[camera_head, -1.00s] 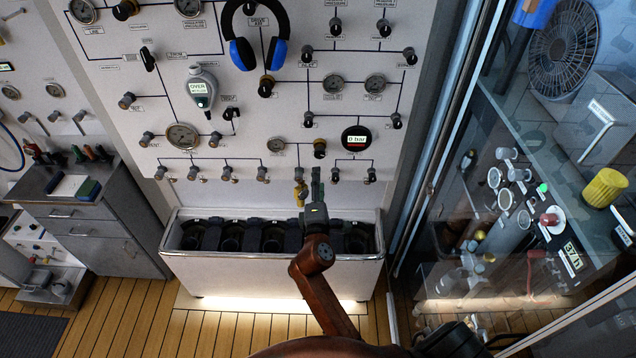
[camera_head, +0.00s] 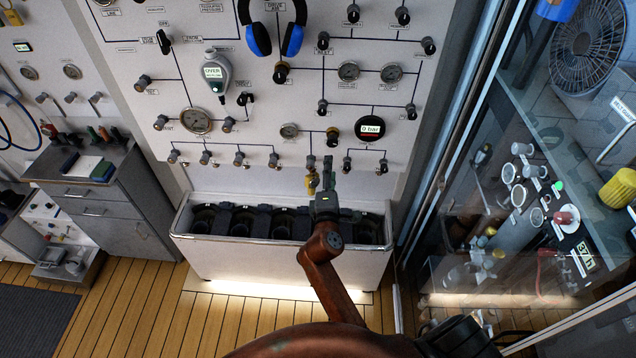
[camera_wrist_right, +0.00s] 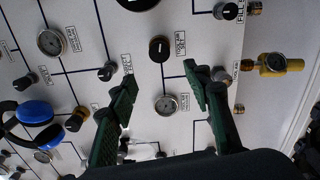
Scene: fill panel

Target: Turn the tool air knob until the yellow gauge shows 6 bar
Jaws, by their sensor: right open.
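A yellow gauge (camera_head: 311,181) sits on the bottom row of fittings. My right gripper (camera_head: 328,168) is below the knob and just right of the yellow gauge. Its green fingers (camera_wrist_right: 160,74) are open and empty, apart from the knob. My left gripper is out of view.
A black digital gauge (camera_head: 370,128) reads 0 bar, right of the knob. A small dial gauge (camera_head: 289,131) is left of it. Blue headphones (camera_head: 272,30) hang above. A white bin (camera_head: 290,262) with dark compartments stands below the panel. A glass enclosure is at right.

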